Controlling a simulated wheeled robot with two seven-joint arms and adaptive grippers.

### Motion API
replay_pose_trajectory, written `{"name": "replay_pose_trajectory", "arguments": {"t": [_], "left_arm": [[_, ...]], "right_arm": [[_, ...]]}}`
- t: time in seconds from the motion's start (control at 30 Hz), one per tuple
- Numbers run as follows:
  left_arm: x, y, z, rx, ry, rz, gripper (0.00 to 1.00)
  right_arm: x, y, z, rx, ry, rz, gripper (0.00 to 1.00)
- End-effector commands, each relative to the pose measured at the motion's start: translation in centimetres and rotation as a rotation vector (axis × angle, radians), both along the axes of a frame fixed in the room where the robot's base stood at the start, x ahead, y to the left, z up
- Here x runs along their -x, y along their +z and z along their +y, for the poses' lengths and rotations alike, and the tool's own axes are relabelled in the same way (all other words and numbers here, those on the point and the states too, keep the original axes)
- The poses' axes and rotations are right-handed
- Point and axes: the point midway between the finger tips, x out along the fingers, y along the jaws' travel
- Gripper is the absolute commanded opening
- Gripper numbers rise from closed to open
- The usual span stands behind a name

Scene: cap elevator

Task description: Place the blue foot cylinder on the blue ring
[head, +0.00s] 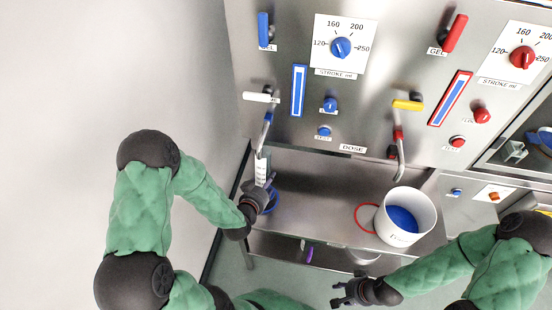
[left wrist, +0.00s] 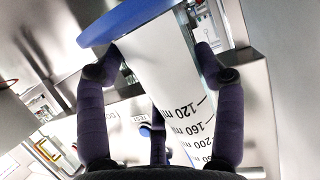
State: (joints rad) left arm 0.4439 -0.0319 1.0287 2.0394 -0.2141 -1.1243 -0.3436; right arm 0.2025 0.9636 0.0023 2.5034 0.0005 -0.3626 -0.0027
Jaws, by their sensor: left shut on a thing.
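The graduated cylinder is white with black ml marks. It shows in the head view (head: 262,168), and in the left wrist view its white body (left wrist: 155,60) ends in a wide blue foot (left wrist: 130,20). My left gripper (head: 262,192) is shut on the cylinder; its fingers stand on either side of it in the left wrist view (left wrist: 161,66). The blue ring (head: 273,203) is on the steel shelf at the left, partly hidden by my left gripper. I cannot tell whether the foot touches it. My right gripper (head: 352,291) is open and empty, in front of the shelf.
A white bucket (head: 418,230) with blue inside stands on the shelf's right part, beside a red ring (head: 361,209). A steel nozzle (head: 266,130) hangs above the cylinder and another (head: 401,158) near the bucket. The shelf's middle (head: 315,190) is clear.

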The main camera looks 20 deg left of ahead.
Motion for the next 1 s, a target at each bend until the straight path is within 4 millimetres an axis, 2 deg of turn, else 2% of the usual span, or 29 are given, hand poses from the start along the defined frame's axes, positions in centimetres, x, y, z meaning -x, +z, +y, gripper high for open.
{"name": "replay_pose_trajectory", "arguments": {"t": [0.17,0.43,0.8,1.0], "left_arm": [[-0.4,-0.4,0.2,-0.006,0.001,-0.015,0.12],[-0.3,-3.1,0.2,-0.005,0.002,-0.012,0.12],[-0.1,-1.9,-6.9,0.000,-0.079,-0.013,0.12],[0.3,-1.7,-9.0,-0.003,-0.102,-0.010,0.12]], "right_arm": [[0.0,-1.0,0.0,0.000,0.000,0.000,0.40],[0.0,-3.5,0.0,0.000,0.000,0.001,0.40],[0.0,-3.0,0.0,0.000,0.000,0.000,0.40],[0.0,-3.0,0.0,0.000,0.000,0.000,0.40]]}}
